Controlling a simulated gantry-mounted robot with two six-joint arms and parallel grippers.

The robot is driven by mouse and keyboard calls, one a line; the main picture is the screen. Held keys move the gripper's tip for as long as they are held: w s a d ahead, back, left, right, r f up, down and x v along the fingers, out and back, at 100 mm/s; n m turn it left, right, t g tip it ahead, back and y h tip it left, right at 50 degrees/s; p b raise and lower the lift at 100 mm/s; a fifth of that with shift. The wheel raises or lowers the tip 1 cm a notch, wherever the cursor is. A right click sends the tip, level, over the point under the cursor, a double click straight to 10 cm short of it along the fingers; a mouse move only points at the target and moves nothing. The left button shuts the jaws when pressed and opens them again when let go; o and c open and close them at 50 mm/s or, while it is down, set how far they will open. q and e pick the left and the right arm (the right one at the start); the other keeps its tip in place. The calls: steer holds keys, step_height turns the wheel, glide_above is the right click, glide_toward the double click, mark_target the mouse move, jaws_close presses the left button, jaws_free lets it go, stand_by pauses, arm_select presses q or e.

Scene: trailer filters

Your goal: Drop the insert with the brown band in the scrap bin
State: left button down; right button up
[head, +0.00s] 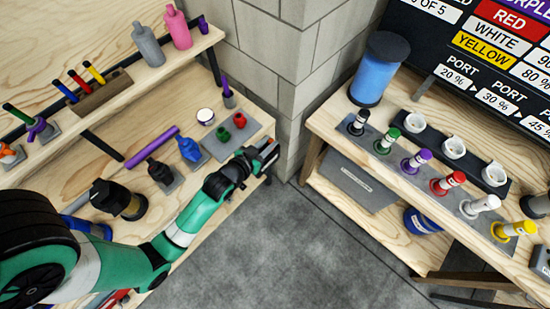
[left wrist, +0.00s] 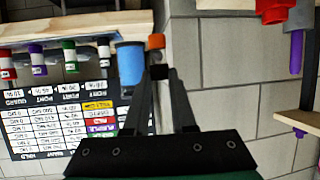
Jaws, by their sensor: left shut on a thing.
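My left gripper (head: 266,154) is past the right end of the left bench, over the gap between the benches. It is shut on a small insert. In the left wrist view the insert's orange-brown part (left wrist: 155,41) sticks out beyond the fingertips (left wrist: 160,72), with a dark part between the tips. A grey bin (head: 365,188) with a label too small to read sits on the shelf under the right bench, apart from the gripper. I cannot tell for sure that it is the scrap bin. My right gripper is not in view.
The right bench holds a blue cylinder (head: 379,72), several coloured-band filters and white cups (head: 454,147). A blue bucket (head: 422,221) stands below. The left bench (head: 110,174) carries bottles and small parts. Grey floor (head: 285,240) lies clear between, with a block wall (head: 262,60) behind.

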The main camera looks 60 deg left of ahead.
arm_select(q)
steer(key=s+a+f+n+g+y+b, duration=0.1)
steer(key=a+f+n+y+b, duration=0.1)
steer(key=a+f+b, duration=0.5)
step_height(320, 180, down, 4)
steer(key=shift+s+a+f+b, duration=0.1)
steer(key=shift+s+a+b, duration=0.3)
steer(key=shift+b, duration=0.15)
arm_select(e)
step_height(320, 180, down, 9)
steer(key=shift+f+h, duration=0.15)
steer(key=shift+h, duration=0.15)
arm_select(q)
steer(key=c, duration=0.7)
jaws_free()
steer(key=shift+o, duration=0.2)
steer(key=p+v, duration=0.3)
steer(key=v, duration=0.8)
steer(key=shift+d, duration=0.2)
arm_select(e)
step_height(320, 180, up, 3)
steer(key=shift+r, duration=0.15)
arm_select(q)
steer(key=shift+s, duration=0.1)
